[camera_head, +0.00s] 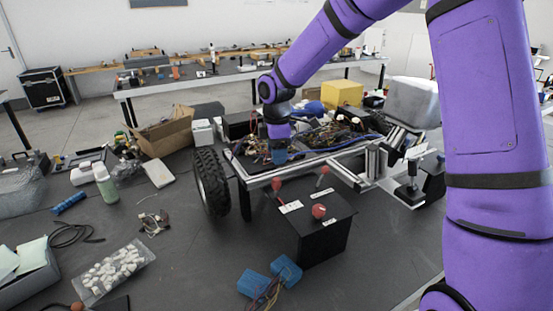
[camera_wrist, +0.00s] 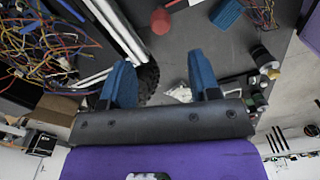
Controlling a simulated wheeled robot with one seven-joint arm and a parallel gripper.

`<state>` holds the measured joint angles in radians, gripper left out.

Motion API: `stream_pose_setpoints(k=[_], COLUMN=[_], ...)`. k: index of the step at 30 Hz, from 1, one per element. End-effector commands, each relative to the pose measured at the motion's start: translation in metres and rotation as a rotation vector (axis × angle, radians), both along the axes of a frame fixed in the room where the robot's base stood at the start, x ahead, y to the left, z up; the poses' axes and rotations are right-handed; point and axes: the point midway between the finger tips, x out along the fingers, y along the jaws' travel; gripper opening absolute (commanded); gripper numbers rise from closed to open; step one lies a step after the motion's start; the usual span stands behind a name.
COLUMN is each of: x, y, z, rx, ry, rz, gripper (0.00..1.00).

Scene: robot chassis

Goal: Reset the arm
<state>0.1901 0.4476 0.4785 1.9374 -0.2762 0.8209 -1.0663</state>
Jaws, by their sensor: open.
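My gripper (camera_head: 279,154) hangs over the robot chassis (camera_head: 258,181), at the wired left part of it. Its two blue fingers also show in the wrist view (camera_wrist: 160,68), spread apart with nothing between them. The purple arm reaches in from the right side of the head view and bends down to the gripper. Whether the fingertips touch the chassis or its wires cannot be told.
A black wheel (camera_head: 210,183) stands at the chassis's left. A black box with red knobs (camera_head: 322,232) is in front, with blue connectors (camera_head: 270,278) near it. A cardboard box (camera_head: 168,132) and yellow box (camera_head: 342,92) are behind. Loose items lie left.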

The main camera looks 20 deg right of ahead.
Motion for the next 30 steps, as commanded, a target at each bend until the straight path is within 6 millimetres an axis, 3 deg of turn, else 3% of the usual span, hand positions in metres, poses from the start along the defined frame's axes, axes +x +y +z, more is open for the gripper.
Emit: stream_pose_setpoints(k=[10,14,20,30], x=[-0.001,-0.011,-0.045,-0.119], y=[-0.001,-0.005,-0.022,-0.051], z=[0.003,0.019,0.065,0.133], rx=[-0.002,-0.017,-0.053,-0.053], ry=[-0.003,-0.022,-0.084,-0.203], rz=[-0.006,-0.057,-0.235,-0.582], gripper=[0.56,0.56,0.56,0.56])
